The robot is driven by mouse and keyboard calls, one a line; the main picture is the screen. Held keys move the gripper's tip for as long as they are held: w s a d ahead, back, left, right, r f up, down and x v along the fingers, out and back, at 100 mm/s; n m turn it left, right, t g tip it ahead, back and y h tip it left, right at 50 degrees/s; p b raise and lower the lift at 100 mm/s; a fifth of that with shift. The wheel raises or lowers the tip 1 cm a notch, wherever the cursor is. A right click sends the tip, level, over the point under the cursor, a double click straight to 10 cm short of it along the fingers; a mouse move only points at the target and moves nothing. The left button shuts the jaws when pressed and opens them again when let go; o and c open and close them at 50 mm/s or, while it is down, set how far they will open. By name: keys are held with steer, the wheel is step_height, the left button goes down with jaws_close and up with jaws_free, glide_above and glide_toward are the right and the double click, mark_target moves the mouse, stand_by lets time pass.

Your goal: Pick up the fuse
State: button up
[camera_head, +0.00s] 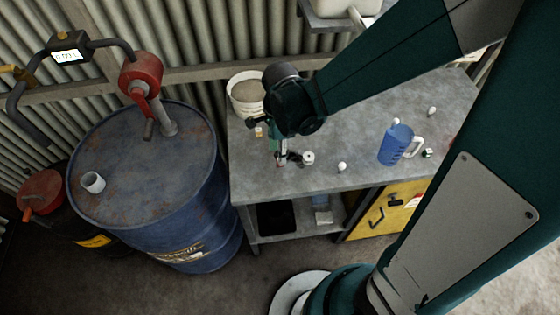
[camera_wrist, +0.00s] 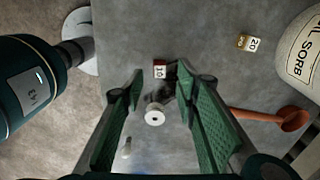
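Two small fuse-like blocks lie on the grey workbench (camera_head: 350,130). A red-and-white one marked 10 (camera_wrist: 160,71) is just beyond my fingertips in the wrist view; it shows small below my gripper in the head view (camera_head: 283,158). A yellow-and-white one marked 20 (camera_wrist: 248,43) lies towards the bucket, left of my gripper in the head view (camera_head: 258,132). My gripper (camera_wrist: 163,82) is open above the bench, its green fingers either side of the red block's line. Nothing is seen held. The exact height of the fingertips above the bench is unclear.
A white-and-metal spool-like piece (camera_wrist: 155,115) and a dark object (camera_wrist: 180,90) lie close to the red block. An orange spoon-like tool (camera_wrist: 270,117) and the OIL SORB bucket (camera_wrist: 306,48) are to the right. A blue jug (camera_head: 394,145) and drum (camera_head: 150,170) stand farther off.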

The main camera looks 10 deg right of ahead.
steer(key=shift+f, duration=0.1)
steer(key=shift+f, duration=2.5)
steer(key=c, duration=0.8)
